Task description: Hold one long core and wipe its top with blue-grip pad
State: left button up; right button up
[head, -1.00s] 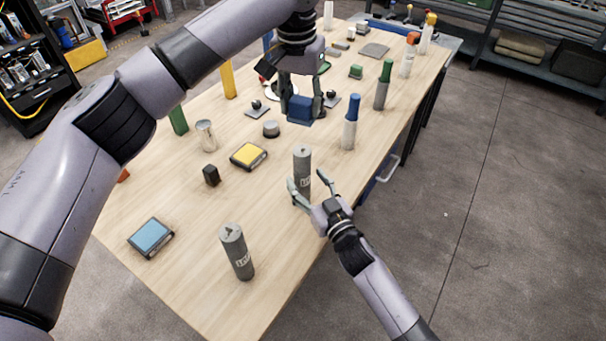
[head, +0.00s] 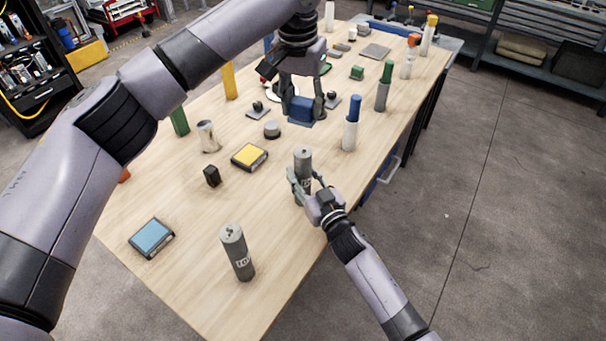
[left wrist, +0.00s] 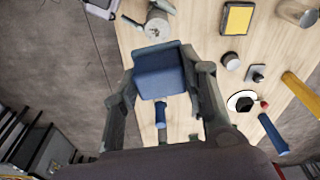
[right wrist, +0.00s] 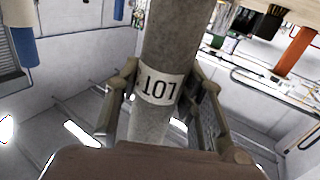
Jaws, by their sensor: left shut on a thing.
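My left gripper (head: 301,108) is shut on the blue-grip pad (left wrist: 160,75) and holds it above the table. One long grey core (head: 303,160) stands upright near the table's right edge; its top also shows in the left wrist view (left wrist: 157,27). My right gripper (head: 307,186) has its fingers on both sides of this core. Another long grey core (head: 238,255) stands nearer the front, apart from both grippers.
A white bottle with a blue cap (head: 350,130) stands behind the right gripper. Bare wood lies between the two cores and the pads.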

grip_shut()
dwell(0.7)
